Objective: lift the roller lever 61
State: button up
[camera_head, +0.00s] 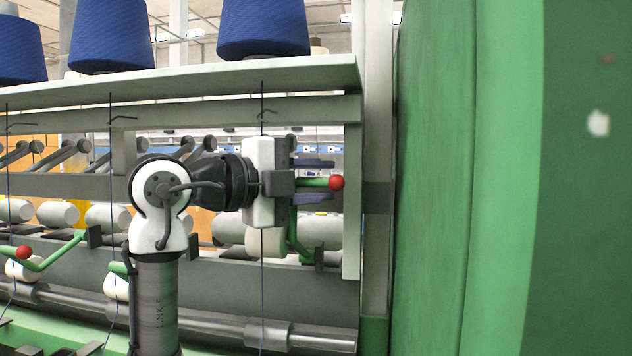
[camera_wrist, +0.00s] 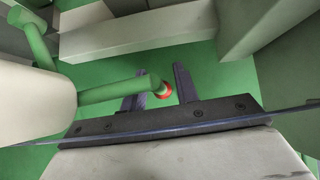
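A green roller lever with a red ball knob (camera_head: 336,182) stands at the right end of the spinning frame. Its bent rod rises from the roller bar and then runs level to the right. No number is readable on it. My gripper (camera_head: 314,180) is open at this lever, with one dark finger above the rod and one below. In the wrist view the red knob (camera_wrist: 164,90) shows between the two spread fingertips of my gripper (camera_wrist: 161,92). The fingers appear apart from the rod; contact cannot be made out.
Another green lever with a red knob (camera_head: 23,252) is at the left. Blue yarn bobbins (camera_head: 262,28) stand on the shelf (camera_head: 200,84) above. A tall green panel (camera_head: 440,180) closes off the right side. A thin dark yarn hangs across my gripper.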

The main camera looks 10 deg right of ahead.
jog(key=shift+o, duration=0.2)
jog(key=shift+s+a+f, duration=0.1)
jog(key=shift+s+a, duration=0.05)
jog(key=shift+a, duration=0.15)
jog(key=b+v, duration=0.4)
jog(key=v, duration=0.9)
